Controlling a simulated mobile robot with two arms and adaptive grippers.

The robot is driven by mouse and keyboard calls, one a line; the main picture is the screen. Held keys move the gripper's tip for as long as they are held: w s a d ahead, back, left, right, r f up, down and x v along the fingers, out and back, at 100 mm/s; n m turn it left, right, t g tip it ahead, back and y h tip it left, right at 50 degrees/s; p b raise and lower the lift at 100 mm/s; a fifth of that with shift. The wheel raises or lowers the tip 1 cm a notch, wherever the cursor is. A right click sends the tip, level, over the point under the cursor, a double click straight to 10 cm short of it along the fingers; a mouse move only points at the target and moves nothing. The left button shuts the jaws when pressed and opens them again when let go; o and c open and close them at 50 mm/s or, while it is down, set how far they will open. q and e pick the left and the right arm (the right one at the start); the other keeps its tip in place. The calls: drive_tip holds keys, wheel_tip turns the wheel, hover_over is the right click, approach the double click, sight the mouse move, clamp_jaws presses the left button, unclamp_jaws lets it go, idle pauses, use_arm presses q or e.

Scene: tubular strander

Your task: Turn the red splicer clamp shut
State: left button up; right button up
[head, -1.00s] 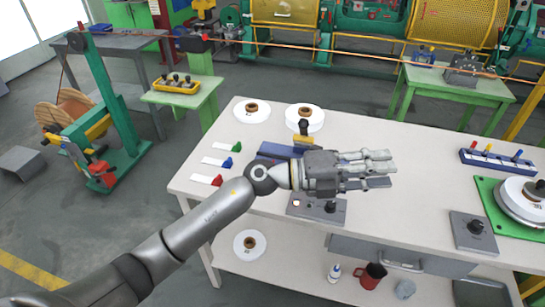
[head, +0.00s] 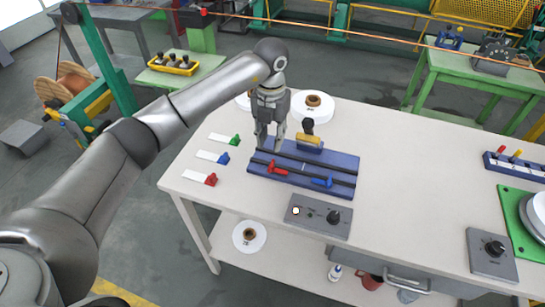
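The splicer (head: 343,172) is a long blue block with a dark groove, lying on the white bench. Its red clamp (head: 277,168) is a small red lever on the left half. A blue clamp (head: 322,182) sits on the right half. My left gripper (head: 269,146) points down over the left end of the splicer, just behind the red clamp in the picture. Its two fingers are apart with nothing between them. I cannot tell how high the fingertips are above the block. My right gripper is not in view.
A black-knobbed lever with a yellow block (head: 309,138) stands behind the splicer, right of my gripper. A grey control box (head: 318,217) lies in front. White tags with green, blue and red ends lie left.

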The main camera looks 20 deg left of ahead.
sight(271, 163)
use_arm(q)
wheel_tip(271, 163, down, 9)
drive_tip(key=shift+d+r+p, duration=0.1)
drive_tip(key=shift+r+p, duration=0.1)
drive_tip(key=shift+p, duration=0.9)
drive_tip(key=shift+f, duration=0.5)
clamp_jaws()
